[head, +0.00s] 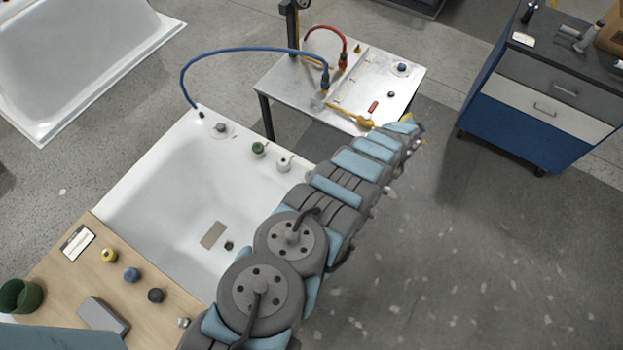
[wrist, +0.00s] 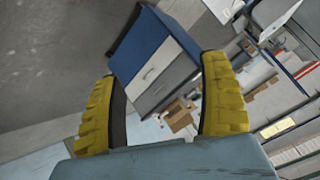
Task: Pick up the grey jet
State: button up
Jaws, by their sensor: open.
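A dark grey round piece (head: 155,295) stands on the wooden board across the near end of the white tub. It looks like the grey jet, though a smaller light grey metal piece (head: 183,322) stands near it, partly beside my arm. A yellow piece (head: 109,255) and a blue piece (head: 131,275) stand in the same row. My gripper (wrist: 160,68) is open, with yellow ribbed fingers and nothing between them in the wrist view. It points toward the blue cabinet. In the head view it is mostly hidden at the arm's far end, well away from the board.
The white tub (head: 150,180) has green and white fittings on its rim. The wooden board (head: 60,278) also bears a grey block (head: 103,316) and a green cup (head: 20,296). A metal table (head: 290,85) with hoses stands behind. The blue cabinet (head: 530,120) is at right; floor between is clear.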

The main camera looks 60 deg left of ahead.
jog(key=s+a+r+g+h+b, duration=0.1)
jog(key=s+a+g+h, duration=0.15)
jog(key=s, duration=0.85)
jog(key=s+a+r+m+g+h+b, duration=0.1)
jog(key=s+g+b, duration=0.15)
jog(key=s, duration=0.85)
jog(key=s+a+r+g+h+b, duration=0.15)
jog(key=s+g, duration=0.25)
jog(key=s, duration=0.8)
jog(key=f, duration=0.3)
jog(key=f+b, duration=0.1)
jog(key=f, duration=0.3)
jog(key=f+b, duration=0.1)
jog(key=f, duration=0.2)
jog(key=shift+w+a+f, duration=0.1)
jog(key=shift+a+f, duration=0.15)
jog(key=shift+a, duration=0.05)
jog(key=shift+s+d+f, duration=0.1)
jog(key=shift+s+f, duration=0.05)
jog(key=shift+f, duration=1.1)
jog(key=shift+s+d+f, duration=0.1)
jog(key=shift+f, duration=1.15)
jog(key=shift+a+f, duration=0.1)
jog(key=shift+f, duration=0.95)
jog(key=c, duration=1.3)
